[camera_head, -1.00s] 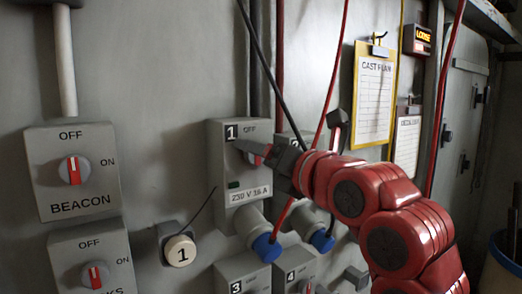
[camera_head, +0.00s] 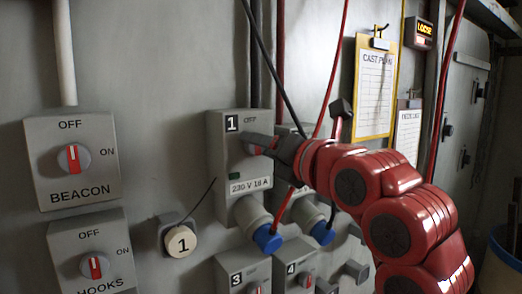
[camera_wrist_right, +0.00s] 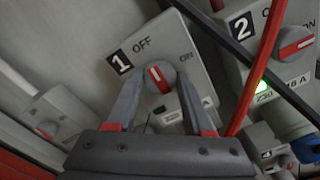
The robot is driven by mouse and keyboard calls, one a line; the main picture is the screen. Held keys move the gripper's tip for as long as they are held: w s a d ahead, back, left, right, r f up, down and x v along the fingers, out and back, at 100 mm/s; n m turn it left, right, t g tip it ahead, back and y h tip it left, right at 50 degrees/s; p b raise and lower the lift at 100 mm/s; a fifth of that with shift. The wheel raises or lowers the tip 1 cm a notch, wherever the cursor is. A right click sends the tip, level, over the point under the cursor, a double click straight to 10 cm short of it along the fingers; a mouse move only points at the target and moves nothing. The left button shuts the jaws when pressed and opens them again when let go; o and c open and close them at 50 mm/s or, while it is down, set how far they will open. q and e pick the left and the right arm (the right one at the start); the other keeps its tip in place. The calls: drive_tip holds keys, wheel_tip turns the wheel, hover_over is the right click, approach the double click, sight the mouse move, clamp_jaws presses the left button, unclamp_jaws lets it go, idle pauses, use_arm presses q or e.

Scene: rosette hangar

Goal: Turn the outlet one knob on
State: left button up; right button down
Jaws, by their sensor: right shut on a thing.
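The outlet one box (camera_head: 222,165) is grey, marked 1, OFF and 230 V 16 A, with a dark green indicator. Its knob (camera_wrist_right: 159,79) is grey with a red and white pointer. In the right wrist view the pointer aims roughly at OFF, with ON to its right. My right gripper (camera_wrist_right: 160,75) is shut on the knob, one finger on each side. In the head view the gripper (camera_head: 252,145) reaches in from the right and hides most of the knob. My left gripper is not in view.
The outlet two box (camera_wrist_right: 252,60) is beside it, with a lit green lamp. Blue-ended plugs (camera_head: 267,238) and red and black cables hang close to my arm. The BEACON box (camera_head: 72,160), HOOKS box (camera_head: 92,255) and round tag 1 (camera_head: 181,241) are left.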

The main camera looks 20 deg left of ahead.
drive_tip(key=m+b, duration=0.1)
drive_tip(key=b, duration=0.1)
drive_tip(key=m+b, duration=0.1)
drive_tip(key=shift+f+m+b, duration=0.3)
drive_tip(key=shift+m+b, duration=0.1)
drive_tip(key=m+b, duration=0.1)
drive_tip(key=m, duration=0.4)
drive_tip(key=m+b, duration=0.1)
drive_tip(key=m, duration=0.3)
drive_tip(key=m+b, duration=0.1)
drive_tip(key=m, duration=0.4)
drive_tip(key=shift+r+m, duration=0.25)
drive_tip(key=shift+m, duration=0.05)
drive_tip(key=shift+c, duration=1.4)
unclamp_jaws()
